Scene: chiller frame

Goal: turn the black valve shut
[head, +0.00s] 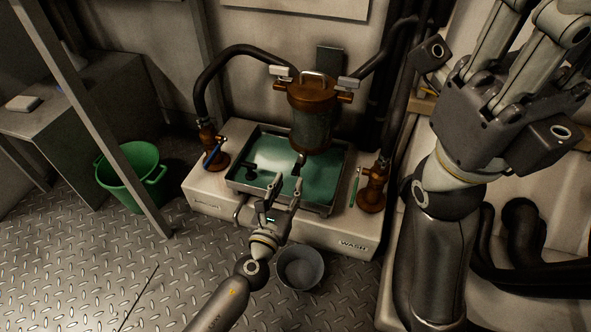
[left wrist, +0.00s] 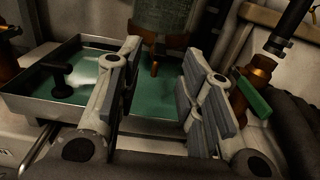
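A black T-shaped handle (head: 251,170), which looks like the black valve, stands at the left part of the green-filled tray. It also shows at the left of the left wrist view (left wrist: 62,76), upright on a short stem. My left gripper (head: 286,187) is over the front edge of the tray, to the right of the black handle and apart from it. Its fingers are spread with nothing between them, as the left wrist view (left wrist: 160,62) shows. My right gripper (head: 522,45) is raised at the top right, far from the valve; its fingertips are cut off.
A copper-banded canister (head: 313,115) hangs over the tray (head: 312,209). A pipe valve with a blue lever (head: 214,152) stands left, one with a green lever (head: 355,186) right. A grey bucket (head: 301,268) and green bucket (head: 132,175) are on the floor.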

